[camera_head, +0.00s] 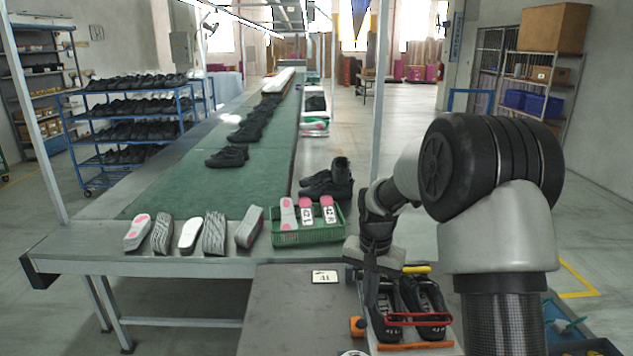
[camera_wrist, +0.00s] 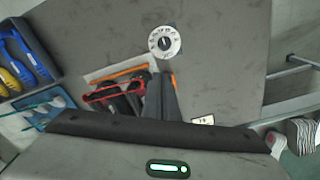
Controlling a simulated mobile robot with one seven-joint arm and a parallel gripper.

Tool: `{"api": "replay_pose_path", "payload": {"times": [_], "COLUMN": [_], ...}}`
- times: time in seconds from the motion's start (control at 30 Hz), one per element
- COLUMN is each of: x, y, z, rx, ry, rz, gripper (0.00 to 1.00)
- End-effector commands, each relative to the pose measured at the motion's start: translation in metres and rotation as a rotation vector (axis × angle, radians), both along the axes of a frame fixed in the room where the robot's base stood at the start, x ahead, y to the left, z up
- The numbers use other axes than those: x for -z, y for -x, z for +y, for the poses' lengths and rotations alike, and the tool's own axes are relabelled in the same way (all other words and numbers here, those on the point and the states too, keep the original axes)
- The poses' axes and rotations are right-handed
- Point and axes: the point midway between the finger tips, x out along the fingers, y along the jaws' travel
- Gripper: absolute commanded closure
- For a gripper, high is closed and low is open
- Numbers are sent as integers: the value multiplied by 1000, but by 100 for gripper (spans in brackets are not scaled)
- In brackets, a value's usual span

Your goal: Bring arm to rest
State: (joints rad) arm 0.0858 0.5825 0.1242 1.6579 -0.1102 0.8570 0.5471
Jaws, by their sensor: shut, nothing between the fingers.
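My arm reaches in from the right in the head view, bent at the elbow with its wrist pointing down. My gripper (camera_head: 369,302) is shut and empty. It hangs at the left side of a pair of black shoes (camera_head: 425,294), partly in front of them; whether it touches them I cannot tell. In the wrist view my gripper (camera_wrist: 163,78) points away from the camera, beside the black shoes (camera_wrist: 120,103) and a red bar (camera_wrist: 100,95).
A grey table (camera_head: 285,325) carries a number card (camera_head: 325,277). A green crate (camera_head: 310,235) and several soles (camera_head: 190,235) stand on the conveyor's near end. A round dial (camera_wrist: 165,41) and a blue tool tray (camera_wrist: 27,60) show in the wrist view.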

Motion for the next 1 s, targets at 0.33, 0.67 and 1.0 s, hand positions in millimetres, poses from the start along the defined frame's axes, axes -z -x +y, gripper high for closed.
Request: {"api": "replay_pose_path", "payload": {"times": [0.33, 0.67, 1.0], "x": [-165, -243, -255], "y": [94, 207, 281], "z": [-2, -2, 0], "rx": [-177, -331, -440], "ry": [53, 90, 109], "rz": [-165, -314, -422], "gripper": [100, 100, 100]}}
